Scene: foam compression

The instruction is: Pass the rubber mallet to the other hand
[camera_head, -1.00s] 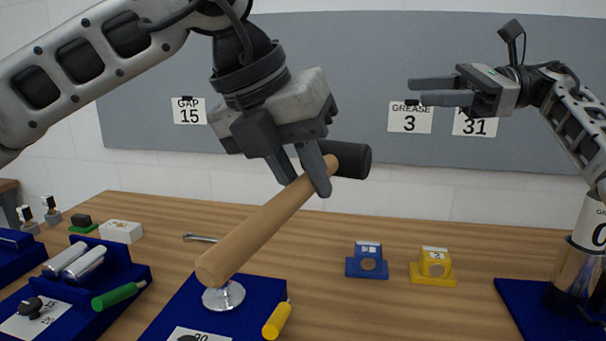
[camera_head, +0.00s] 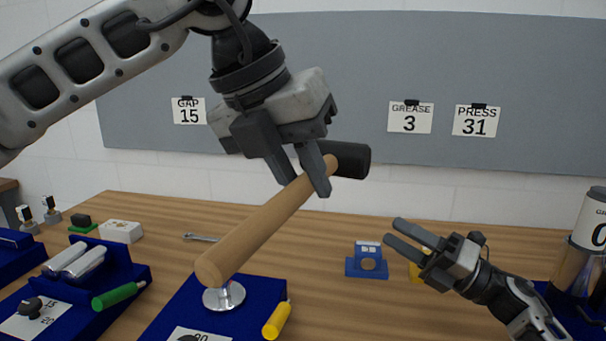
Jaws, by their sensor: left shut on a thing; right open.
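The rubber mallet (camera_head: 262,228) has a pale wooden handle and a black head (camera_head: 348,160). My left gripper (camera_head: 306,186) is shut on the handle close below the head. The mallet is held tilted in the air, its handle end pointing down to the left toward the viewer. My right gripper (camera_head: 392,229) is open and empty at the lower right, apart from the mallet. Its fingers point left toward the handle and sit lower than the mallet head.
A blue block (camera_head: 367,262) stands on the wooden table (camera_head: 330,310). A yellow block (camera_head: 416,275) is partly hidden behind my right gripper. A labelled clear container (camera_head: 578,268) stands at right.

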